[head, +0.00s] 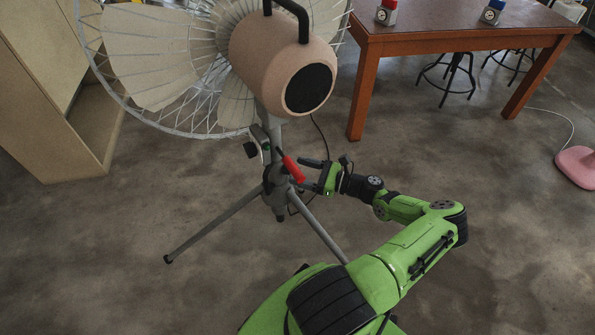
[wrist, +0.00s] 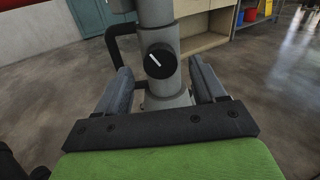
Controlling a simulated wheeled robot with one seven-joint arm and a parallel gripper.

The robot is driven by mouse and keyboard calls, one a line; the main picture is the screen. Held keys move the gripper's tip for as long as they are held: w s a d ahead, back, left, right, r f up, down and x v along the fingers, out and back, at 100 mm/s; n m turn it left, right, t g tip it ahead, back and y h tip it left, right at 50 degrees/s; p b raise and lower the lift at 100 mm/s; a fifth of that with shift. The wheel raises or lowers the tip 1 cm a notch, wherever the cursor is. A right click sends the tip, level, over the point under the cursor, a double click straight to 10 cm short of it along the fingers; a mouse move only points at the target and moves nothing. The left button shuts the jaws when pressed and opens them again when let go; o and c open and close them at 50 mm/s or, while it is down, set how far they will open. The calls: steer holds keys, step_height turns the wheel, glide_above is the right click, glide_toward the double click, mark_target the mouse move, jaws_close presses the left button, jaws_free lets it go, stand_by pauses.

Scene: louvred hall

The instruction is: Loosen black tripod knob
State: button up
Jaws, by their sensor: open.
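The black round knob (wrist: 160,62) with a white pointer line sits on the grey tripod post (wrist: 155,12) in the wrist view. The line slants from upper left to lower right. My gripper (wrist: 160,70) is open, with one finger on each side of the knob and post, and nothing is clamped. In the head view my gripper (head: 308,175) is at the post of the tripod (head: 215,222), which carries a large fan (head: 270,55). I cannot make out the knob clearly there.
A red-gripped part (head: 293,168) is on the stand close to my gripper. A thin dark cable (head: 321,136) hangs behind. A wooden table (head: 440,42) with stools (head: 452,75) stands at the back right, and a cabinet (head: 40,90) at the left. The floor around the tripod is mostly clear.

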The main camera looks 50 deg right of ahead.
steer(key=shift+x, duration=0.85)
steer(key=shift+c, duration=0.2)
steer(key=c, duration=1)
